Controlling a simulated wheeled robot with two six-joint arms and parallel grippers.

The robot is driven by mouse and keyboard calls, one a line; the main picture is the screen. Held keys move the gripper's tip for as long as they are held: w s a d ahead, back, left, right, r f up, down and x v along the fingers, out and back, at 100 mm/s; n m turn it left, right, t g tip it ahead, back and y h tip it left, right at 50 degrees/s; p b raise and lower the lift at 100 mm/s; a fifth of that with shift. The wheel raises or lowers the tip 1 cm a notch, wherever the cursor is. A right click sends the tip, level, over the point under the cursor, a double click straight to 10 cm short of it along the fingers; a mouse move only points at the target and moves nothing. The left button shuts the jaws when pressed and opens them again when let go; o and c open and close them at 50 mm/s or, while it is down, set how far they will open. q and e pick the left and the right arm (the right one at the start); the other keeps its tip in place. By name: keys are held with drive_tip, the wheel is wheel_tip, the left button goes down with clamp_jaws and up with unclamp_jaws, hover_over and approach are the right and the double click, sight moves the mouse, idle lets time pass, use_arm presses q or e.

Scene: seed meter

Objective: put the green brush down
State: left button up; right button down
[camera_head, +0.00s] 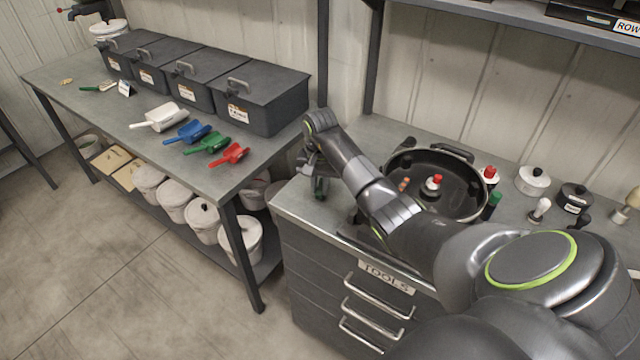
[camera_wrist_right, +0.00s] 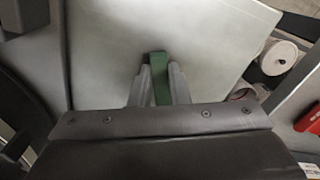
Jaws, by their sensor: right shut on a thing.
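My right gripper (camera_head: 316,178) hangs over the left end of the tool cabinet's grey top (camera_head: 338,216). It is shut on the green brush (camera_head: 320,187), of which only a small dark green part shows in the head view. In the right wrist view the green brush (camera_wrist_right: 160,77) is a green strip between the two grey fingers of my right gripper (camera_wrist_right: 160,88), over the plain grey top (camera_wrist_right: 105,45). Its lower part is hidden, and I cannot tell whether it touches the top. My left gripper is not in view.
A round black pan-like housing (camera_head: 462,168) stands right of my right gripper, partly behind my arm. A red-capped bottle (camera_head: 490,177) and a green-capped one (camera_head: 491,206) stand beside it. The left table (camera_head: 75,72) holds coloured scoops and grey bins. A gap separates the table and cabinet.

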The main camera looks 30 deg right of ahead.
sight(320, 189)
drive_tip(key=shift+f, duration=0.1)
drive_tip(key=c, duration=1.4)
unclamp_jaws()
drive_tip(key=shift+r, duration=0.5)
wheel_tip(320, 189, up, 6)
drive_tip(key=shift+f+b, duration=0.15)
drive_tip(key=shift+b, duration=0.85)
drive_tip(key=shift+r+p, duration=2.5)
drive_tip(key=shift+r, duration=0.3)
